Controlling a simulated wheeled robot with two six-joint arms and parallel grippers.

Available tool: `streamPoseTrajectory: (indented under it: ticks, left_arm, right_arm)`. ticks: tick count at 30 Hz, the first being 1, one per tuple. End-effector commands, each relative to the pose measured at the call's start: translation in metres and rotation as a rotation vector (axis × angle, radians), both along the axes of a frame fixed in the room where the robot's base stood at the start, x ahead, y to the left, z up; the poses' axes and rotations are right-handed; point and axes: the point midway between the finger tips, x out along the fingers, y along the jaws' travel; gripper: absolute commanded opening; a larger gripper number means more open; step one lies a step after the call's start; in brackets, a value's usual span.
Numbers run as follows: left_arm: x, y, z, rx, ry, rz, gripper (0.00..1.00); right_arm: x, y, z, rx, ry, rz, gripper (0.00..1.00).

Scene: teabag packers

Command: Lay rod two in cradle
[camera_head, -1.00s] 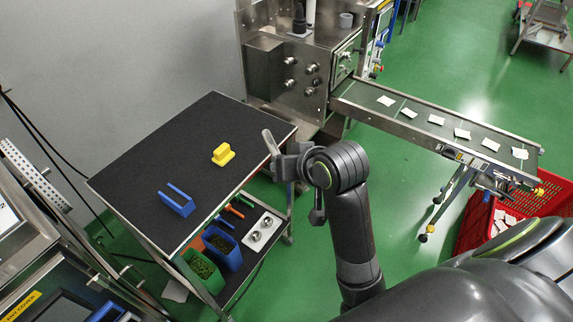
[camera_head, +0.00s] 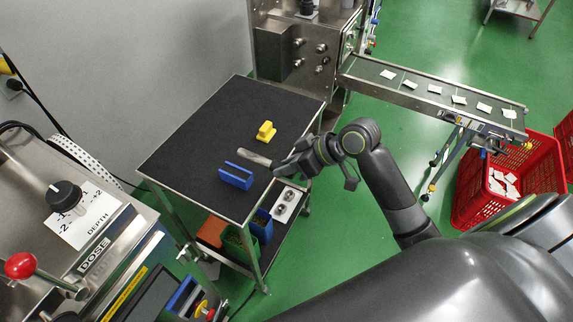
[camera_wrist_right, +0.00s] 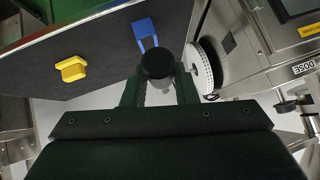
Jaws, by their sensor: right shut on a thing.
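My right gripper (camera_head: 284,166) is shut on a grey rod (camera_head: 255,157), which sticks out to the left over the edge of the black-topped table (camera_head: 195,130). In the right wrist view the rod's dark round end (camera_wrist_right: 157,63) shows between the fingers (camera_wrist_right: 158,88). The blue two-walled cradle (camera_head: 236,178) stands on the table, just nearer than the rod and apart from it in the head view. It also shows in the wrist view (camera_wrist_right: 145,27), behind the rod and partly hidden by it. No rod is seen in the cradle. My left gripper is not in view.
A yellow block (camera_head: 265,132) stands on the table beyond the rod. Bins and a tray (camera_head: 285,203) sit on the lower shelf. A machine with a red knob (camera_head: 20,266) is at the left. A conveyor (camera_head: 430,95) and red crate (camera_head: 510,165) are at the right.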

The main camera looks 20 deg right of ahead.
Motion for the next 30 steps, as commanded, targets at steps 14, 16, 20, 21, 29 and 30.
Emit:
streamPoseTrajectory:
  ticks: [14,16,20,21,29,30]
  left_arm:
    - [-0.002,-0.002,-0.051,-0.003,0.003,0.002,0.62]
    - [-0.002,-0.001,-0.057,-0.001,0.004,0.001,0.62]
    - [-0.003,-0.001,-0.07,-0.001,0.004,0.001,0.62]
    - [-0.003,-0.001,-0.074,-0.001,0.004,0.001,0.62]
    - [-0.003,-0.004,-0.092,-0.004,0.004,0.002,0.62]
    - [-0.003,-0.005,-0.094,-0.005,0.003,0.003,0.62]
  right_arm:
    - [0.031,0.025,-0.033,0.003,-0.003,0.0,0.0]
    - [0.035,0.029,-0.037,0.004,-0.002,0.0,0.0]
    - [0.043,0.035,-0.045,0.003,-0.003,0.0,0.0]
    - [0.046,0.037,-0.047,0.004,-0.002,0.0,0.0]
    - [0.056,0.045,-0.064,0.002,0.001,-0.001,0.0]
    - [0.056,0.045,-0.068,0.002,0.001,-0.001,0.0]
